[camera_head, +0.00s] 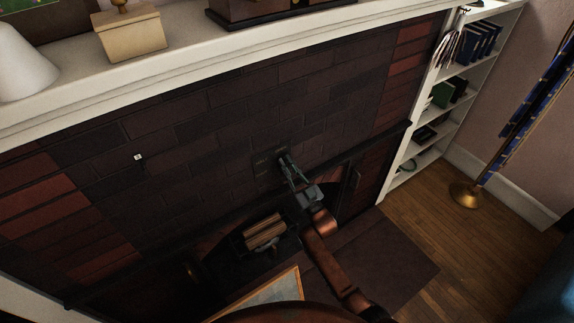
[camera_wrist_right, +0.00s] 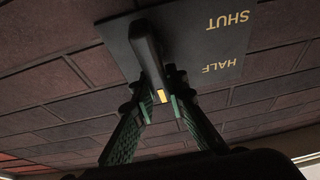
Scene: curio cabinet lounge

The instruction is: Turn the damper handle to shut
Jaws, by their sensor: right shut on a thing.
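The damper handle (camera_wrist_right: 147,50) is a dark bar on a dark plate (camera_wrist_right: 203,38) fixed to the brick wall. The plate carries the yellow words SHUT and HALF in the right wrist view. A yellow mark shows at the handle's near end, which points away from both words. My right gripper (camera_wrist_right: 161,98) has its green-padded fingers on either side of that end and is shut on it. In the head view my right gripper (camera_head: 285,162) reaches up to the plate (camera_head: 265,166), and it hides most of the handle. My left gripper does not show.
A white mantel shelf (camera_head: 250,52) runs above the brick, holding a box (camera_head: 130,35) and a lamp shade (camera_head: 24,65). Logs (camera_head: 264,232) lie in the firebox below.

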